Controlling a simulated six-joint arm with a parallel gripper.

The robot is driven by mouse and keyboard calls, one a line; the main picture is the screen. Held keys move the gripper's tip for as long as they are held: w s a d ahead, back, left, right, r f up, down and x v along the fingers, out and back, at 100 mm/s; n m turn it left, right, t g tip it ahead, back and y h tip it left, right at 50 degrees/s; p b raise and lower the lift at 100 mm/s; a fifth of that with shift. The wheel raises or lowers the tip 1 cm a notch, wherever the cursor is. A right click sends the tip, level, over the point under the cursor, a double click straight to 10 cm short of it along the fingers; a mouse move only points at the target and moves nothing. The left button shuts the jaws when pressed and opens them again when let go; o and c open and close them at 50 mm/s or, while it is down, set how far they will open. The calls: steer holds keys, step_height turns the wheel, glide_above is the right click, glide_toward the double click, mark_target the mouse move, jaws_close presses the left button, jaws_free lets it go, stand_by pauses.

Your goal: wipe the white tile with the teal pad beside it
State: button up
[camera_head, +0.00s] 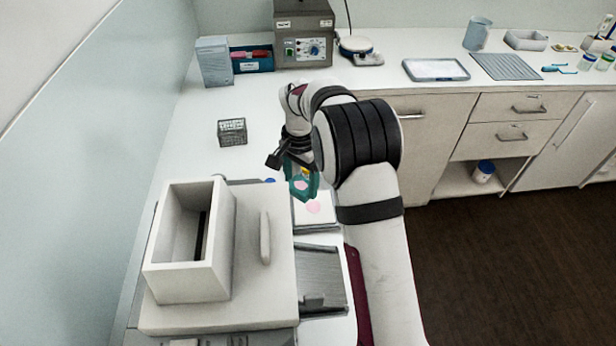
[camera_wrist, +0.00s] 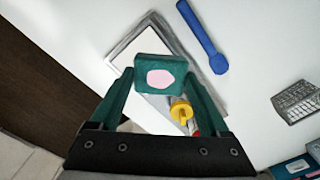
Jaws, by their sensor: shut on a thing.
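My gripper (camera_wrist: 160,88) is shut on the teal pad (camera_wrist: 142,66), which sits between its green fingertips with a pink patch on the face towards the camera. In the head view, my gripper (camera_head: 300,178) is over the far part of the white tile (camera_head: 302,218). A pink smear shows on the tile, right of its middle. In the wrist view, the tile (camera_wrist: 153,38) lies in a grey frame beneath the pad, which hides part of it. I cannot tell whether the pad touches the tile.
A blue spoon-like tool (camera_wrist: 203,38) lies beside the tile. A yellow-topped thing (camera_wrist: 181,111) shows by the right finger. A white hopper machine (camera_head: 180,285) stands left of the tile, a grey ridged tray (camera_head: 320,270) nearer.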

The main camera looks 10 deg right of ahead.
mark_target(302, 208)
steer(key=shift+f, duration=3.4)
steer(key=shift+d+f, duration=0.1)
steer(key=shift+d, duration=0.25)
steer(key=shift+c, duration=0.6)
steer(key=shift+d, duration=2.7)
steer(key=shift+a, duration=2.95)
steer(key=shift+d, duration=2.95)
steer(key=shift+a, duration=2.95)
steer(key=shift+r, duration=4.05)
